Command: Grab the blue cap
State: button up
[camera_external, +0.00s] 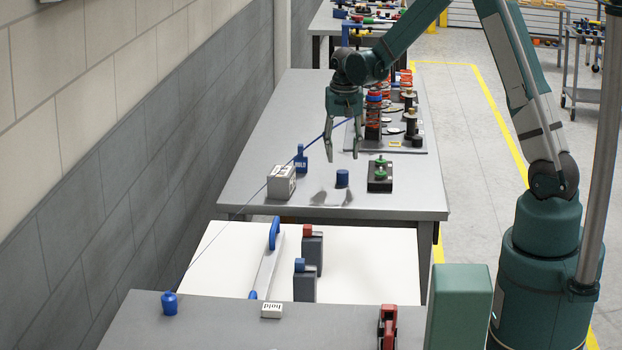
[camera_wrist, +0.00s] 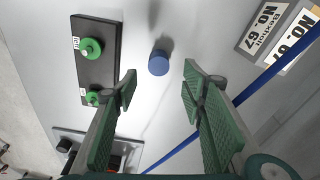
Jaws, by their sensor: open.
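The blue cap (camera_external: 342,178) is a small blue cylinder standing on the grey table (camera_external: 250,190). In the wrist view the blue cap (camera_wrist: 159,63) shows as a round disc, ahead of the gap between my fingers. My gripper (camera_external: 344,157) is open and empty. In the external view it hangs pointing down, above and slightly behind the cap, apart from it. Both green fingers also show in the wrist view, where my gripper (camera_wrist: 158,82) has its fingertips spread on either side of the cap's line.
A dark block with green knobs (camera_external: 380,174) stands just right of the cap. A thin blue line (camera_wrist: 175,151) crosses nearby. A fixture plate (camera_external: 420,143) with red springs lies behind.

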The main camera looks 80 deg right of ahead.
aim_at(343, 171)
jog(key=shift+f, duration=0.1)
jog(key=shift+d+f, duration=0.15)
jog(key=shift+f, duration=1.05)
jog(key=shift+f, duration=0.15)
jog(key=shift+d+f, duration=0.15)
jog(key=shift+f, duration=1.1)
jog(key=shift+d+f, duration=0.15)
jog(key=shift+f, duration=1.05)
jog(key=c, duration=0.7)
